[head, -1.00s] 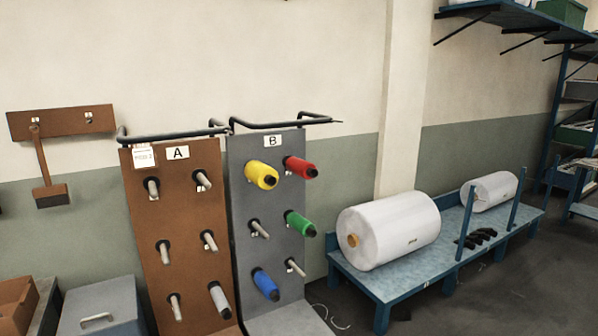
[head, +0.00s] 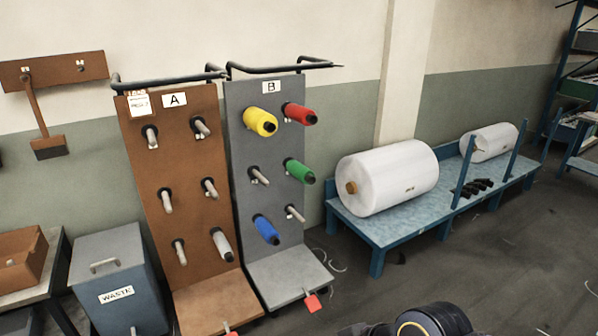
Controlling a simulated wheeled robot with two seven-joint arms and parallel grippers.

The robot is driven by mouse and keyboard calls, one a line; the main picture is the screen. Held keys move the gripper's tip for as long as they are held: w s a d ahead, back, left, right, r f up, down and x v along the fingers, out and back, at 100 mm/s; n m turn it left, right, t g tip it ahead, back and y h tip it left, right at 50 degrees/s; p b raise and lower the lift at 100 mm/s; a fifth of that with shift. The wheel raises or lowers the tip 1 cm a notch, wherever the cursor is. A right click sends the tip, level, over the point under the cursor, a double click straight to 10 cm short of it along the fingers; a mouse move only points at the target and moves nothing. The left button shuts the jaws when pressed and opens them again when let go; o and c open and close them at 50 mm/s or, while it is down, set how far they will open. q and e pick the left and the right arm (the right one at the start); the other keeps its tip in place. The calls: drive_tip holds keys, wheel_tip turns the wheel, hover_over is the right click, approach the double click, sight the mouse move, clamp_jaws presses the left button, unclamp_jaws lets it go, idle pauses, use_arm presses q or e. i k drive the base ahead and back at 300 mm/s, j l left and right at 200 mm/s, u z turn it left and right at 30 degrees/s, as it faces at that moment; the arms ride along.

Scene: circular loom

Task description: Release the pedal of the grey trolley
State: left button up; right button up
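The grey trolley (head: 238,195), marked B, stands against the wall beside the brown trolley. Its red pedal (head: 311,302) sticks out at the front of its base, low in the head view. Whether the pedal is pressed down or raised I cannot tell. The trolley carries yellow (head: 260,122), red (head: 300,114), green (head: 299,171) and blue (head: 266,229) spools, and two of its pegs are bare. Neither gripper shows. A dark rounded part with a yellow ring at the bottom edge looks like part of my arm.
The brown trolley (head: 152,218), marked A, stands directly left of the grey one. A waste bin (head: 118,265) and a table with a brown box (head: 20,258) are further left. A blue platform (head: 385,228) with large white rolls stands right. The floor before it is mostly clear.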

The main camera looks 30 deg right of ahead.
sight(312, 304)
drive_tip(key=i+l+u, duration=0.1)
drive_tip(key=l, duration=0.45)
drive_tip(key=i+l+u, duration=0.1)
drive_tip(key=l, duration=0.45)
drive_tip(key=i+l, duration=0.25)
drive_tip(key=l, duration=0.35)
drive_tip(key=i+l+u, duration=0.15)
drive_tip(key=l, duration=0.4)
drive_tip(key=i+l+u, duration=0.1)
drive_tip(key=l, duration=0.5)
drive_tip(key=l+u, duration=0.1)
drive_tip(key=l, duration=0.45)
drive_tip(key=i, duration=0.05)
